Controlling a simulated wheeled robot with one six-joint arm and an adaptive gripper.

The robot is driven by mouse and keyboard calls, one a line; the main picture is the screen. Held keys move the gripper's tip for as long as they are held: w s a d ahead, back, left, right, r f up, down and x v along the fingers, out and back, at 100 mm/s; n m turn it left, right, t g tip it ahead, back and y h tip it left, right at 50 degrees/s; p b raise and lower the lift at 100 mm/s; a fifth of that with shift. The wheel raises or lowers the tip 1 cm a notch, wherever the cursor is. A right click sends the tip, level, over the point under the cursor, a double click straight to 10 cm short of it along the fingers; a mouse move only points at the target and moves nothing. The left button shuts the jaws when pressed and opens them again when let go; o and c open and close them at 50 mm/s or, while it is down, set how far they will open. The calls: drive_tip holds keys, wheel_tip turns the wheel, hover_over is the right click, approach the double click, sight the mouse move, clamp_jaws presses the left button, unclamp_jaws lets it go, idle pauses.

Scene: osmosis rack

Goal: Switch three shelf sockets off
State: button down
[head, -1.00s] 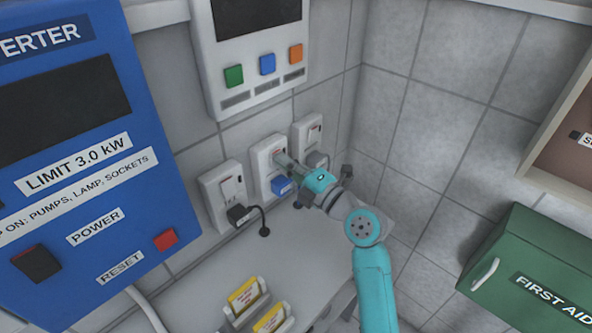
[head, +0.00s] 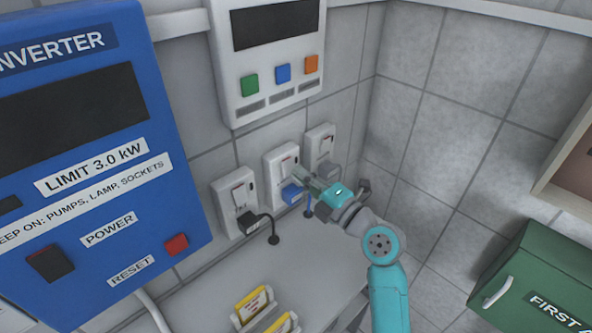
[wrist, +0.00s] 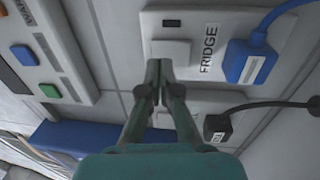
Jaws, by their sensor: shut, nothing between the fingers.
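Three white shelf sockets stand in a row on the tiled wall. The left socket (head: 225,187) has a black plug (head: 247,221), the middle socket (head: 275,163) a blue plug (head: 292,193), and the right socket (head: 317,136) a grey plug (head: 327,168). In the wrist view the blue-plug socket (wrist: 225,18) is labelled FRIDGE and has a white rocker switch (wrist: 170,51). My gripper (head: 298,174) is shut and empty in front of the middle socket. In the wrist view its fingertips (wrist: 158,66) overlap the switch's edge; contact cannot be told. The switch positions are too small to read.
A blue inverter panel (head: 90,190) with POWER and RESET buttons is at left. A white box (head: 235,75) with three coloured buttons hangs above the sockets. Yellow-labelled cards (head: 253,303) stand on the shelf below. A green first-aid box (head: 540,265) is at right.

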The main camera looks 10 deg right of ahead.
drive_tip(key=v, duration=0.9)
drive_tip(key=shift+s+d, duration=0.2)
drive_tip(key=shift+s, duration=0.05)
drive_tip(key=shift+f, duration=0.1)
drive_tip(key=s+d+f+m+h, duration=0.2)
drive_tip(key=s+f+m+h, duration=0.7)
drive_tip(key=s+f+m, duration=0.9)
drive_tip(key=s+r+m+g+h, duration=0.1)
drive_tip(key=s+m, duration=0.5)
drive_tip(key=s, duration=1.7)
drive_tip(key=shift+s+d+m+h, duration=0.2)
drive_tip(key=shift+d+m+h, duration=0.2)
drive_tip(key=shift+r, duration=0.1)
